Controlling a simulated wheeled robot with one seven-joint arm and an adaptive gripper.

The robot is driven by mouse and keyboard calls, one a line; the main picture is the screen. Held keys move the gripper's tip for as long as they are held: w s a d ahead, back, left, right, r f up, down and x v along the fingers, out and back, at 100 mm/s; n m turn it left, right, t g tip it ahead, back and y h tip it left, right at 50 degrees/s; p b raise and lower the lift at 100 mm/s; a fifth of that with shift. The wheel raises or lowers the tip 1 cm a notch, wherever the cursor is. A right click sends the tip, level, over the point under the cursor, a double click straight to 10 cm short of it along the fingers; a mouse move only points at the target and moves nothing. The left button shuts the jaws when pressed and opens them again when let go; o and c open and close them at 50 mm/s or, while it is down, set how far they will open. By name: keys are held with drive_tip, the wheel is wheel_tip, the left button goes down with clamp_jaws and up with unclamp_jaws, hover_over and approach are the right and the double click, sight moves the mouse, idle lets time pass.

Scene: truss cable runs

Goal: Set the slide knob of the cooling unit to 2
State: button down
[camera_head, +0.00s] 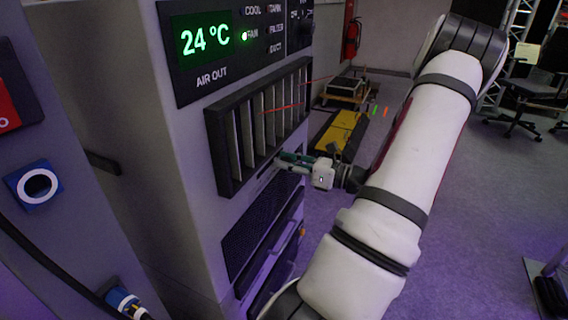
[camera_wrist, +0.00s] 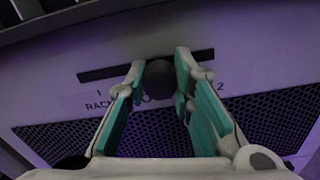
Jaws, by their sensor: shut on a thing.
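The cooling unit (camera_head: 190,205) is a tall grey cabinet at left in the head view, with a green 24 °C display (camera_head: 205,40). In the wrist view its dark round slide knob (camera_wrist: 160,77) sits in a horizontal slot (camera_wrist: 105,74). A 1 is printed below the slot at left and a 2 (camera_wrist: 220,87) at right; the knob stands between them, about mid-slot. My gripper (camera_wrist: 161,80) has its teal-padded fingers on either side of the knob and is shut on it. In the head view my gripper (camera_head: 288,160) reaches the front panel below the louvres, and the knob is hidden.
Upright louvres (camera_head: 262,118) lie just above the slot, a perforated grille (camera_head: 262,222) below. At left is a panel with a blue-framed ring (camera_head: 38,186) and a cable. A yellow-black platform (camera_head: 340,134) stands behind my arm.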

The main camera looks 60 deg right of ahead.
drive_tip(key=shift+w+d+p, duration=0.15)
drive_tip(key=shift+d+p, duration=0.65)
drive_tip(key=shift+d, duration=1.5)
drive_tip(key=c, duration=1.4)
unclamp_jaws()
drive_tip(key=shift+d, duration=0.1)
drive_tip(key=shift+o, duration=0.2)
drive_tip(key=s, duration=1.2)
drive_tip(key=shift+d, duration=0.35)
